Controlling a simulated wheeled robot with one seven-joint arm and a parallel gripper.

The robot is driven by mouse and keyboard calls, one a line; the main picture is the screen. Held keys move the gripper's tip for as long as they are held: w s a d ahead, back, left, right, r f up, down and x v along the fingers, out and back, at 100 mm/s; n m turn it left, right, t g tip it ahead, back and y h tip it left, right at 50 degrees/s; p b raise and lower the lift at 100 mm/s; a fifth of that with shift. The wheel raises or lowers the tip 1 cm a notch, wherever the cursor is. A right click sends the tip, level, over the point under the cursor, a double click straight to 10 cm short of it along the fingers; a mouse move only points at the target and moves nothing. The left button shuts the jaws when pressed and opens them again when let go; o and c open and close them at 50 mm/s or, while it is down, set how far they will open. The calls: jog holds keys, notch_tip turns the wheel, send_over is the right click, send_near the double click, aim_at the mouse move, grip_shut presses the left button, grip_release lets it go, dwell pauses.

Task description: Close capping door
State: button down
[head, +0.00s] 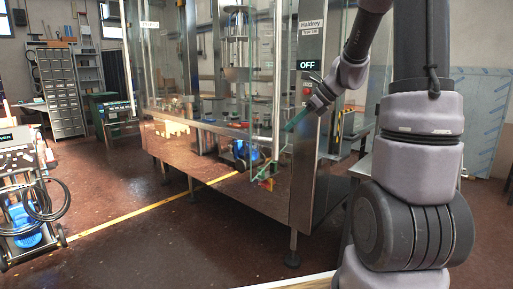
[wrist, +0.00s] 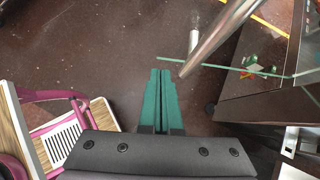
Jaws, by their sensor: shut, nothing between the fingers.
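The capping door (head: 262,100) looks like a clear glass panel with a greenish edge on the front of the steel filling machine. It seems to stand ajar, its lower corner jutting out over the lower cabinet, though reflections make its exact angle hard to tell. In the wrist view a green glass edge (wrist: 225,68) and a metal bar (wrist: 222,36) pass just ahead and to the right of the fingers. My gripper (head: 291,125) has green fingers, pressed together and empty, in front of the door's right part; they also show in the wrist view (wrist: 160,72). I cannot tell whether they touch the glass.
The steel control post with an OFF display (head: 307,65) stands right beside my gripper. A blue machine on a cart (head: 25,225) is at the left. A pink-framed chair (wrist: 60,97) shows in the wrist view. The red floor (head: 150,245) in front is clear.

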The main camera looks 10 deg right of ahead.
send_near(252, 148)
jog(key=d+f+x, duration=0.1)
jog(key=x, duration=0.4)
jog(key=shift+w+a+m, duration=0.25)
jog(key=shift+a+m, duration=0.05)
jog(key=shift+a, duration=0.35)
